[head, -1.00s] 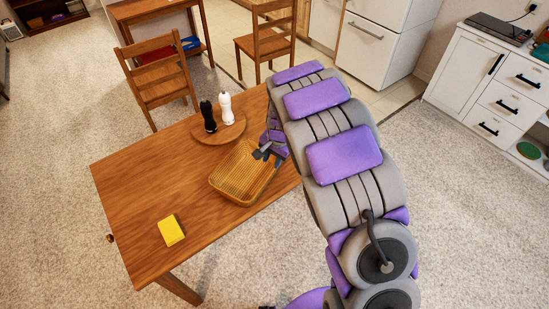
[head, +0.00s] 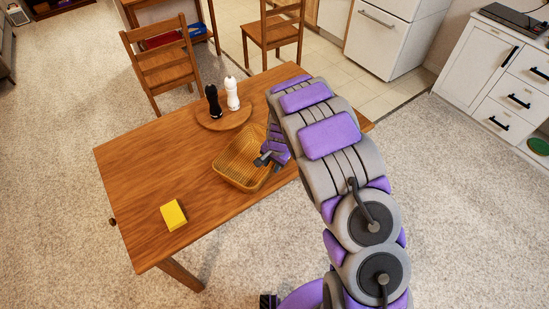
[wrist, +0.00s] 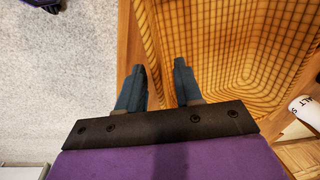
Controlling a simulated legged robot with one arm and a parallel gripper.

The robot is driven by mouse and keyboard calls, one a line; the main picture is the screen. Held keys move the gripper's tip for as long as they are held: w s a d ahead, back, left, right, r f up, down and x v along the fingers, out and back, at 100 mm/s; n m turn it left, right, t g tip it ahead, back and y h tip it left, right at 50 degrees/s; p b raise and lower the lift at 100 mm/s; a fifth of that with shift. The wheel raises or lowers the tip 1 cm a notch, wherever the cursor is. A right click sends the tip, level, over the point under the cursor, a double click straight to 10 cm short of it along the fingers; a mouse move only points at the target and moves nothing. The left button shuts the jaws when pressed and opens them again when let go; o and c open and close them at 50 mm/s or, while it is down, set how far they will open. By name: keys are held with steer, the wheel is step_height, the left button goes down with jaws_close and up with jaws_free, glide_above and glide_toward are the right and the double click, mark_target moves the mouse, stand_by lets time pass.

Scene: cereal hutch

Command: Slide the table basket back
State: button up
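The table basket (head: 228,172) is a shallow woven tan tray on the wooden table, near its right-hand edge. It fills much of the right side of the wrist view (wrist: 235,60). My gripper (head: 263,160) is at the basket's right side. In the wrist view my gripper's two fingers (wrist: 157,88) are spread apart, with the basket's rim and side showing between them. The right finger lies over the basket's inside and the left finger is just outside the rim. I cannot tell whether either finger touches the basket.
A round wooden board (head: 222,122) behind the basket holds a black shaker (head: 213,102) and a white shaker (head: 232,94). A yellow block (head: 173,214) lies at the table's front left. The left part of the wooden table (head: 150,160) is clear. Chairs stand behind.

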mark_target(270, 174)
steer(key=shift+w+a+f+b, duration=0.15)
steer(key=shift+a+f+b, duration=0.05)
steer(key=shift+f, duration=1)
steer(key=shift+w+a+f+b, duration=0.1)
steer(key=shift+a+f+b, duration=0.1)
steer(key=shift+f, duration=0.95)
jaws_close()
